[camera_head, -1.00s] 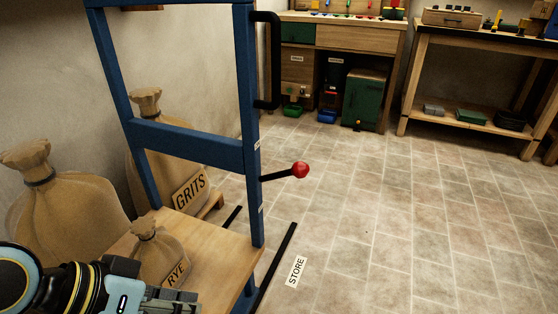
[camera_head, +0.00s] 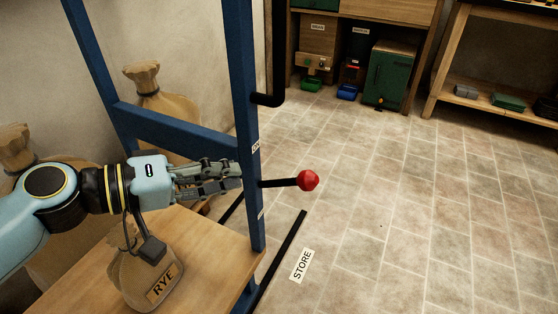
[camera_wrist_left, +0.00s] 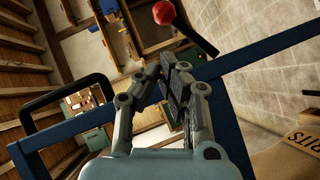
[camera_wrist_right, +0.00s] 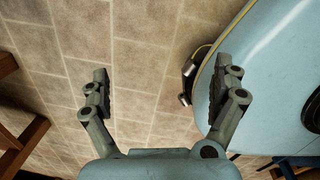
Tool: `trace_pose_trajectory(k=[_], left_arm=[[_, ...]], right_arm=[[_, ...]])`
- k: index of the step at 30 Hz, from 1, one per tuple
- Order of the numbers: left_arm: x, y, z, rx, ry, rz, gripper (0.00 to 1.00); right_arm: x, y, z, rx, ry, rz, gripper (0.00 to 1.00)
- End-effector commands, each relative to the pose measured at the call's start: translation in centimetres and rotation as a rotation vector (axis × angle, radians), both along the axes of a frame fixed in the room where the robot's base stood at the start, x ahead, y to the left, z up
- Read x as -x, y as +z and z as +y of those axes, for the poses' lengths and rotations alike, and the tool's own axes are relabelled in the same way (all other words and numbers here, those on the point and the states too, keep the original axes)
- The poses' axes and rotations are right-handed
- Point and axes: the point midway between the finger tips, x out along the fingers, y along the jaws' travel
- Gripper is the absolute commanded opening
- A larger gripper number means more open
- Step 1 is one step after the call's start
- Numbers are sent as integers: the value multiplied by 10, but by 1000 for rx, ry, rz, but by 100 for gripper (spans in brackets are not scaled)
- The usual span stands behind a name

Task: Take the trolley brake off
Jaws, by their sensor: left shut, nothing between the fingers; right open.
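The blue trolley frame (camera_head: 246,130) stands at the left, with a wooden deck (camera_head: 215,245). The brake lever, a black rod with a red knob (camera_head: 308,181), sticks out to the right from the frame's near right post. The knob also shows at the top of the left wrist view (camera_wrist_left: 163,13). My left gripper (camera_head: 238,177) is shut and empty, with its fingertips just left of that post, level with the lever. I cannot tell whether they touch the post. My right gripper (camera_wrist_right: 97,82) is open and empty above floor tiles, seen only in the right wrist view.
A sack marked RYE (camera_head: 140,275) sits on the deck below my left arm. More sacks (camera_head: 165,110) stand behind the frame. A black handle (camera_head: 275,60) is on the post above the lever. A STORE label (camera_head: 301,265) lies beside a black floor strip. Tiles to the right are clear.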

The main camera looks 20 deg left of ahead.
Motion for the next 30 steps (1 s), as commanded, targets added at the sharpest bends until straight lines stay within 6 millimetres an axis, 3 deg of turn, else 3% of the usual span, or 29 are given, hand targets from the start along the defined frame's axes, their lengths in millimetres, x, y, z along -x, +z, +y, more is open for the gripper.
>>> trace_pose_trajectory(k=[9,18,30], left_arm=[[-26,-8,-26,7,3,-2,0],[-58,-22,-61,2,1,-1,0],[-67,-25,-70,-1,-1,0,0]], right_arm=[[-24,-3,0,0,1,-34,96],[-22,-6,0,0,1,-28,96],[-25,-5,-3,3,3,-33,96]])
